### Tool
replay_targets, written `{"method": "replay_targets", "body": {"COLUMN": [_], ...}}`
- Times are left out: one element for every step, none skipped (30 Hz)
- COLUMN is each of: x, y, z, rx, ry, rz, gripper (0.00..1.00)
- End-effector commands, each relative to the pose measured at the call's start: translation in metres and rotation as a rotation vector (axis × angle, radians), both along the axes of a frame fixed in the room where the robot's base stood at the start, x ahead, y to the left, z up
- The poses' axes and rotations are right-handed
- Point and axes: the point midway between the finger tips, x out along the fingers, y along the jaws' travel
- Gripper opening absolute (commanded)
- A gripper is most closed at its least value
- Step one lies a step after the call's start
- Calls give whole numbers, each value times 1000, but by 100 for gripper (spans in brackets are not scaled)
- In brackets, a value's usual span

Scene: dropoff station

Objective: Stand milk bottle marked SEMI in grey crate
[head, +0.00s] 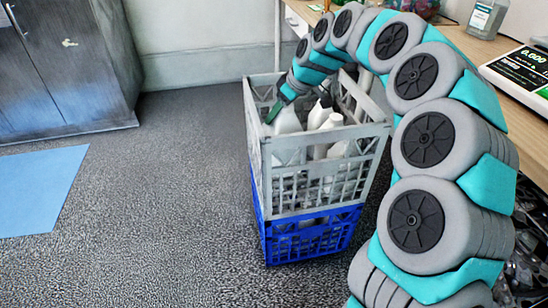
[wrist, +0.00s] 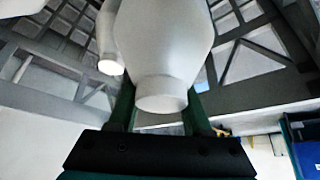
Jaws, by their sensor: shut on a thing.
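The grey crate (head: 260,150) stands on top of a blue crate. My gripper (head: 277,108) is down at the crate's back left, shut on a white bottle (head: 287,122). In the wrist view this bottle (wrist: 165,45) fills the middle, its narrow end (wrist: 161,95) towards the camera, between my green fingers. It is inside the crate's lattice walls. I cannot tell whether its base touches the crate floor. No SEMI mark is readable on it. Other white bottles (head: 330,122) stand in the crate to its right. One more bottle (wrist: 108,40) shows close beside it in the wrist view.
The blue crate (head: 310,240) is below on the carpet. A wooden counter (head: 465,45) on the right carries a clear bottle (head: 487,17) and a scale display (head: 522,68). A grey cabinet (head: 60,70) and blue mat (head: 40,190) are left. Open floor lies between.

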Motion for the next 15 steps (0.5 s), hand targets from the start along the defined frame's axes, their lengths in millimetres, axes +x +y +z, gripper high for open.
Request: {"method": "replay_targets", "body": {"x": [-2,-2,-3,-2,-2,-1,-1,-1,-1,-2,-2,-2,-2,-2,-2], "y": [0,0,0,0,0,1,1,0,0,0,0,0,0,1,1], "z": [-9,-15,-23,-28,-32,-38,-41,-44,-47,-50,-52,-56,-60,-65,-71], "rx": [-1,-2,-2,-2,-1,0,0,-1,0,-1,-1,-2,-2,-1,-1], "ry": [4,7,8,7,6,4,4,5,6,6,6,7,7,6,6], "rz": [2,3,4,3,2,1,1,1,2,2,3,3,3,3,3], "gripper": [0,0,0,0,0,0,0,0,0,0,0,0,0,0,0]}}
